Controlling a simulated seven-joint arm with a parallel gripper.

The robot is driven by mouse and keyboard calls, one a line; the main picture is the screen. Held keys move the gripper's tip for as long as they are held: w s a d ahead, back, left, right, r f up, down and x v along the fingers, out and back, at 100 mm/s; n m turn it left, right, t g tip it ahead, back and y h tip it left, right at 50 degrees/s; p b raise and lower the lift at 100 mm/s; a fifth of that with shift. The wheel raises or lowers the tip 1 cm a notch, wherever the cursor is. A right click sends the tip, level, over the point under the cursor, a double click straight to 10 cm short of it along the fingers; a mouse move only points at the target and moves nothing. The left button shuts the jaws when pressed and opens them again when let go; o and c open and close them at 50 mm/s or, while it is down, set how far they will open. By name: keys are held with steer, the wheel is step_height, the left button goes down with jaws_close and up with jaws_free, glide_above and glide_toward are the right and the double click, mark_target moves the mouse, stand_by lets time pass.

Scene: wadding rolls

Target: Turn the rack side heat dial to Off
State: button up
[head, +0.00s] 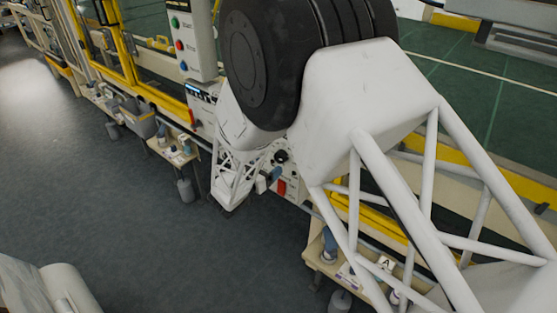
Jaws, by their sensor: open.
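A white control panel (292,168) on the machine's side shows in the head view, just below my large arm joint. It carries a black round knob (281,156), a blue part (276,174) and a red part (282,188). The labels are too small to read, so I cannot tell which is the rack side heat dial or where it points. My gripper (265,182) is small in view at the end of my white lattice link, open, close to the panel's left side. I cannot tell whether it touches anything. My arm hides part of the panel's surroundings.
A grey box with green and red buttons (183,38) hangs above left. Small side tables (172,147) with bottles stand along the yellow-framed machine. Another table (325,262) stands at lower right. The dark floor (110,210) is clear at left.

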mark_target(278, 160)
steer(key=shift+x, duration=2.9)
steer(key=shift+c, duration=0.4)
steer(key=c, duration=0.8)
steer(key=shift+c, duration=0.2)
